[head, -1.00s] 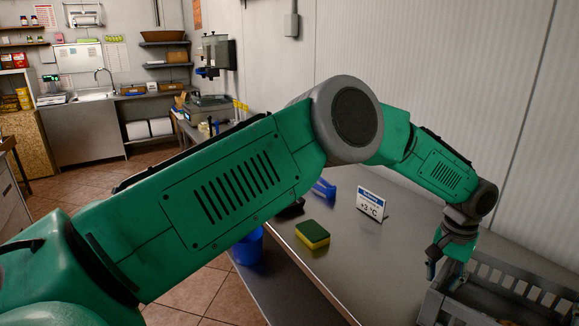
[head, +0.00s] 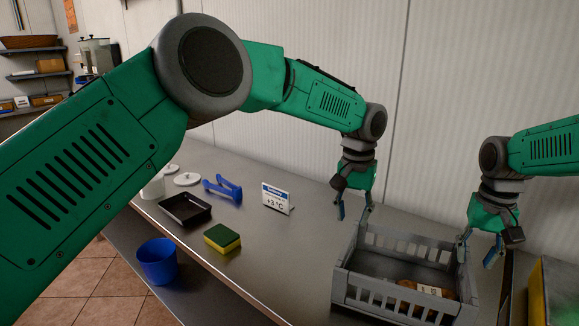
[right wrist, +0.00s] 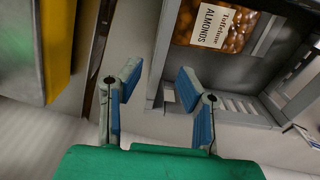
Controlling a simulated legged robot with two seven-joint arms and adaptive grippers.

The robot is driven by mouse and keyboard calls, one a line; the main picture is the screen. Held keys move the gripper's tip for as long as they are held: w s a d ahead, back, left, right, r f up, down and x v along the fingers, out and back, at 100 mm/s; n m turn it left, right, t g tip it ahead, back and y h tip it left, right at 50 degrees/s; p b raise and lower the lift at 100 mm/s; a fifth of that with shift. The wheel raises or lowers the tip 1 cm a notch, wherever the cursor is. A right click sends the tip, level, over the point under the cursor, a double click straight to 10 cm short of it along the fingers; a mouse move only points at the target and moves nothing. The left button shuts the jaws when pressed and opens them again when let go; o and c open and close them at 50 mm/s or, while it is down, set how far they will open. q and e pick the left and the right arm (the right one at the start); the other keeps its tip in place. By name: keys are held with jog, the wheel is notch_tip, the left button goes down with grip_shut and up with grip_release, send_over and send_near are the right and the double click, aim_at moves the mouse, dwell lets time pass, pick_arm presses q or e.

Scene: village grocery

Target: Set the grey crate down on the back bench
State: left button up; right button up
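The grey crate (head: 342,285) sits upright on the steel bench (head: 290,250) along the wall. It has slotted sides and holds a brown bag of almonds (head: 428,288). My left gripper (head: 355,207) is at the crate's back left corner, fingers pointing down and apart; I cannot tell whether they touch the rim. My right gripper (head: 478,250) is at the crate's right side, fingers apart. In the right wrist view, the right gripper (right wrist: 160,85) is open with nothing between its fingers, beside the crate wall and the almond bag (right wrist: 218,25).
Left of the crate are a +3 °C sign (head: 277,199), a sponge (head: 222,238), a black tray (head: 185,208) and a blue object (head: 223,188). A blue bucket (head: 158,261) is lower down. A yellow-edged thing (head: 538,295) stands close to the crate's right.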

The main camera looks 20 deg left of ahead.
notch_tip(320, 180, up, 8)
jog(key=shift+f, duration=0.2)
jog(key=shift+f, duration=0.1)
dwell(0.5)
